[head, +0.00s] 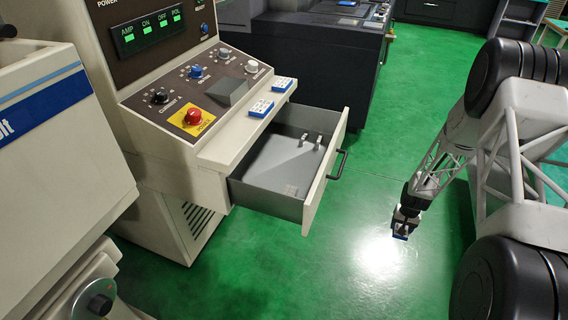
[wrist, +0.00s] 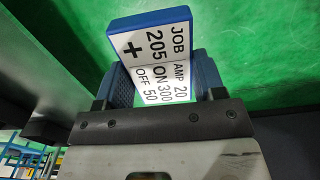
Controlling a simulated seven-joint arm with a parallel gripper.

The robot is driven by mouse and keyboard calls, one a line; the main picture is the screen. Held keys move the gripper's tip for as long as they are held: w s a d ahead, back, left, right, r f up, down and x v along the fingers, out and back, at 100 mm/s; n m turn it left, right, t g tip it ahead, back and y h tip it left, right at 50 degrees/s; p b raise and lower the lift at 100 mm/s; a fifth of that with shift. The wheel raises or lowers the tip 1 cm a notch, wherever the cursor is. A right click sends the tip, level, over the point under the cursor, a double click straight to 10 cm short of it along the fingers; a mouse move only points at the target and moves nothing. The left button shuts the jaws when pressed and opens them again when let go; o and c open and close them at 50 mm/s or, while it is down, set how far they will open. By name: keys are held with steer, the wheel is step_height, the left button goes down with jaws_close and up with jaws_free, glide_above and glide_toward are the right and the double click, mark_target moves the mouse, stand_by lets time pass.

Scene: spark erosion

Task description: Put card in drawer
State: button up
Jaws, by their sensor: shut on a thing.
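The card (wrist: 155,50) is a blue block with a white printed face reading JOB 205, AMP 20, ON 300, OFF 50. My gripper (wrist: 163,80) is shut on it, with a blue finger pad on either side. In the head view my gripper (head: 404,222) hangs over the green floor, right of the drawer and apart from it. A small blue part of the card (head: 400,237) shows at its tip. The drawer (head: 325,187) is pulled open from the console. Its grey floor is mostly bare, with small light pieces (head: 311,142) near the back right.
The drawer's front has a dark handle (head: 338,164). Two similar blue-and-white cards (head: 261,107) (head: 283,84) lie on the console ledge above the drawer. The console panel (head: 195,85) has knobs and a red button. Open green floor lies between the drawer and my arm.

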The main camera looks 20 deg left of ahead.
steer(key=shift+s+d+f, duration=0.1)
steer(key=shift+s+d, duration=0.1)
steer(key=w+a+r, duration=0.2)
steer(key=a+r, duration=1.2)
steer(key=r, duration=0.2)
steer(key=w+a+r, duration=0.3)
steer(key=a+r, duration=1.1)
steer(key=r, duration=0.3)
glide_above(286, 173)
step_height(286, 173, down, 5)
steer(key=shift+s+a+f, duration=0.1)
steer(key=shift+f, duration=0.05)
steer(key=shift+f, duration=0.1)
steer(key=shift+f, duration=3)
